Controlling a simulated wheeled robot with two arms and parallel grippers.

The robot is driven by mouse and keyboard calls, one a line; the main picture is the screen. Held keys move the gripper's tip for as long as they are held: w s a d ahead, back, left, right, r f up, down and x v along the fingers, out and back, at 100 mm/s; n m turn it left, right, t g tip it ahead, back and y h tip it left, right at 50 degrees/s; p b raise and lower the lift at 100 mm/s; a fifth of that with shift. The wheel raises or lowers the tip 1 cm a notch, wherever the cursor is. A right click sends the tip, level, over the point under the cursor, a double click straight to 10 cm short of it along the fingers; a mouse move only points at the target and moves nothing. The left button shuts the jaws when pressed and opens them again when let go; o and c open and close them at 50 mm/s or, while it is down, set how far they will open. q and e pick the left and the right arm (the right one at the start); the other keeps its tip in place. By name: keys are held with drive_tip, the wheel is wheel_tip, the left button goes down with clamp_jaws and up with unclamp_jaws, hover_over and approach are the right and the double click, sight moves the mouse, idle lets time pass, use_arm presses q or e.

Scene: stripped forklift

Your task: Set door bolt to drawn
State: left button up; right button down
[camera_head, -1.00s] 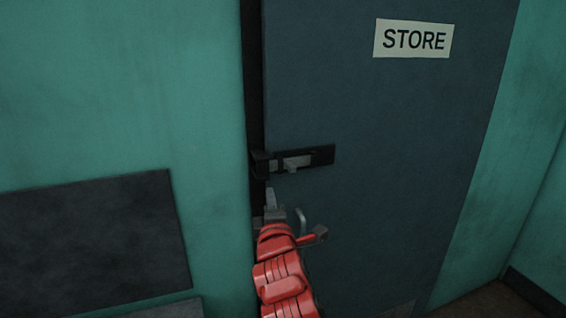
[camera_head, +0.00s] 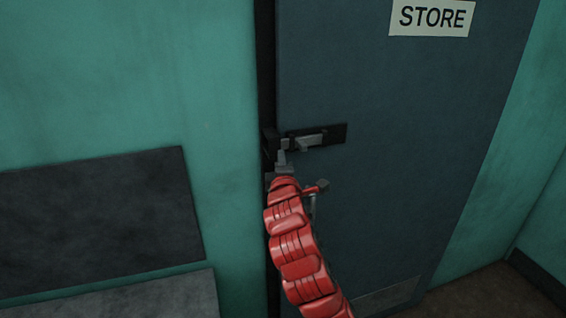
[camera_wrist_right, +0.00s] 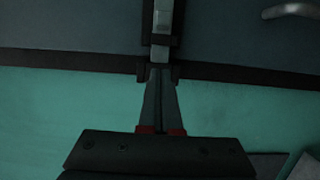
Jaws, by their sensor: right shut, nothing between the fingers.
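The door bolt (camera_head: 312,138) is a grey bar on a black backplate (camera_head: 337,132) at the left edge of the dark blue door (camera_head: 400,150). Its small knob (camera_head: 302,147) points down. In the right wrist view the grey bar (camera_wrist_right: 162,22) runs toward the dark keeper (camera_wrist_right: 174,72) on the frame. My right gripper (camera_head: 283,150) is shut and empty at the bolt's left end, by the keeper. In the wrist view its fingertips (camera_wrist_right: 160,72) are in line with the bar. I cannot tell whether they touch it. My left gripper is not in view.
A lever handle (camera_head: 313,200) is on the door below the bolt, close beside my right wrist; it also shows in the wrist view (camera_wrist_right: 292,10). A STORE sign (camera_head: 432,18) is higher up. A dark panel (camera_head: 95,220) is on the teal wall (camera_head: 120,80) at left.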

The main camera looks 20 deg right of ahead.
sight(312, 141)
drive_tip(key=shift+x, duration=0.8)
drive_tip(key=d+p, duration=0.1)
drive_tip(key=d, duration=0.1)
drive_tip(key=d+p, duration=0.1)
drive_tip(key=shift+w+d+r+p, duration=0.15)
drive_tip(key=shift+w+p, duration=0.1)
drive_tip(key=shift+p, duration=0.05)
drive_tip(key=shift+s+d, duration=0.1)
drive_tip(key=shift+d, duration=0.35)
drive_tip(key=shift+a, duration=0.1)
drive_tip(key=d+p, duration=0.1)
drive_tip(key=d, duration=0.5)
drive_tip(key=shift+a, duration=0.15)
